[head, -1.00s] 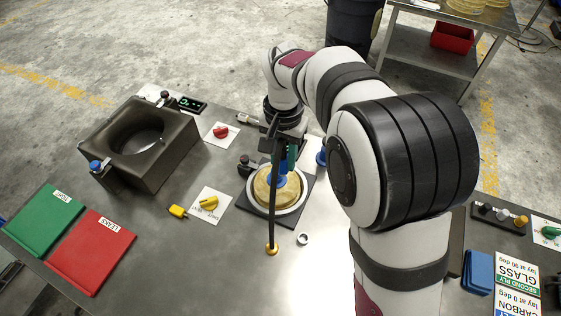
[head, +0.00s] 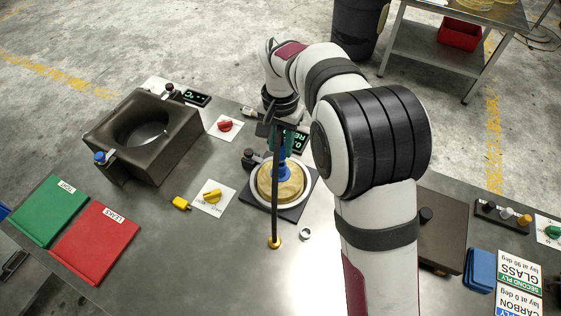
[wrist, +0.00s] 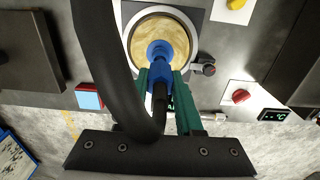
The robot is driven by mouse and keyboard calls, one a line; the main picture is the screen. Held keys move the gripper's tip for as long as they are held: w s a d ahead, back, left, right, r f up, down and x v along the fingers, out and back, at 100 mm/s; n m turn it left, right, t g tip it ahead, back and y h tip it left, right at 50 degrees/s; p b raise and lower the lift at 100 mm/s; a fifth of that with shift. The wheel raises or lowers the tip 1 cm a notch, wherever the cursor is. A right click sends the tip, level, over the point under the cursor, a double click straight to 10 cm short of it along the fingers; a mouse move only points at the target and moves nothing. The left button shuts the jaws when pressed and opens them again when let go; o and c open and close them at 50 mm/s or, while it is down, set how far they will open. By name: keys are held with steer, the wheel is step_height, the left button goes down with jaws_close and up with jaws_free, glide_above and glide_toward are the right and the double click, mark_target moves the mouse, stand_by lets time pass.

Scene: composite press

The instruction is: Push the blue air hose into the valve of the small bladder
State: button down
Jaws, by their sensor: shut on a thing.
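The small bladder (head: 266,188) is a tan-gold round piece in a pale ring on a dark square base; it also shows in the wrist view (wrist: 138,38). My gripper (wrist: 160,76), with green fingers, is shut on the blue end of the air hose (wrist: 160,68), right over the bladder. A blue round part (wrist: 157,48) shows at the hose's lower end, above the bladder's middle. The valve cannot be made out, and I cannot tell whether the hose end is seated in it. A black hose (head: 275,205) runs from a brass fitting on the table up to my gripper.
A dark block with a round hollow (head: 150,165) stands at left. Red (head: 97,243) and green (head: 47,210) panels lie at the front left. Yellow (head: 212,197) and red (head: 225,125) knobs are nearby. A small metal ring (head: 306,233) lies right of the brass fitting.

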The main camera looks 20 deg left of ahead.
steer(key=shift+f, duration=1.5)
stand_by(0.4)
steer(key=c, duration=0.5)
jaws_free()
step_height(320, 180, up, 16)
steer(key=shift+f, duration=0.1)
steer(key=s+d+r+m, duration=0.1)
steer(key=s+d, duration=0.2)
steer(key=d, duration=0.5)
steer(key=s+d+r+m, duration=0.1)
steer(key=s+d, duration=0.2)
steer(key=d, duration=0.4)
steer(key=s+d+f+m, duration=0.1)
steer(key=s+d+f, duration=0.1)
steer(key=s, duration=0.4)
steer(key=s+d+f+m+y, duration=0.1)
steer(key=s+d+f, duration=0.2)
steer(key=s+d, duration=0.2)
steer(key=s+d+f+m, duration=0.1)
steer(key=s+d+f, duration=0.2)
steer(key=s, duration=0.3)
steer(key=shift+s+d+m+y, duration=0.3)
steer(key=shift+s+y, duration=0.05)
steer(key=shift+y, duration=0.05)
